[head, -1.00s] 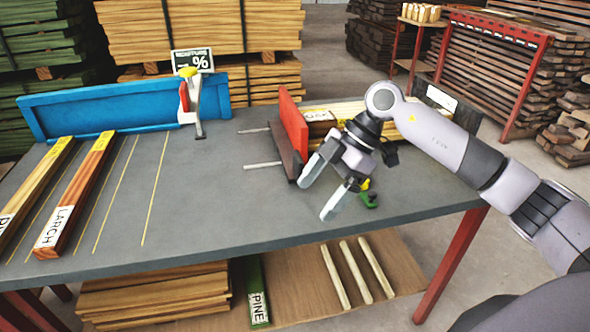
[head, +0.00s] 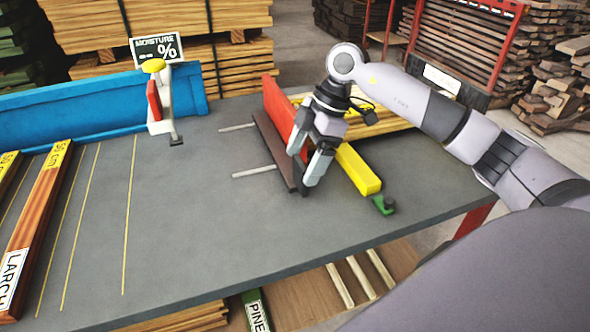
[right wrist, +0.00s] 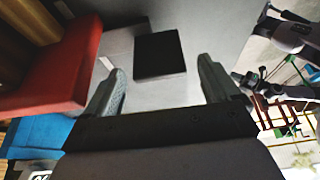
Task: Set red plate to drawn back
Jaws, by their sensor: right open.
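The red plate (head: 285,115) stands upright on the grey table in the head view, with a dark brown bar (head: 280,152) along its left side. Two metal rods (head: 254,171) stick out leftward from the bar. My right gripper (head: 306,160) is open at the near end of the plate, its fingers pointing down. The fingers partly cover that end; I cannot tell whether they touch it. In the right wrist view a red block-like part (right wrist: 60,65) lies left of the open fingers, and a dark square (right wrist: 160,54) shows between them. My left gripper is not seen.
A yellow bar (head: 358,169) with a green end piece (head: 383,205) lies just right of the gripper. A blue fence (head: 90,100), a clamp-like stand with a yellow top (head: 160,100) and a LARCH board (head: 35,225) are at left. The table's front middle is clear.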

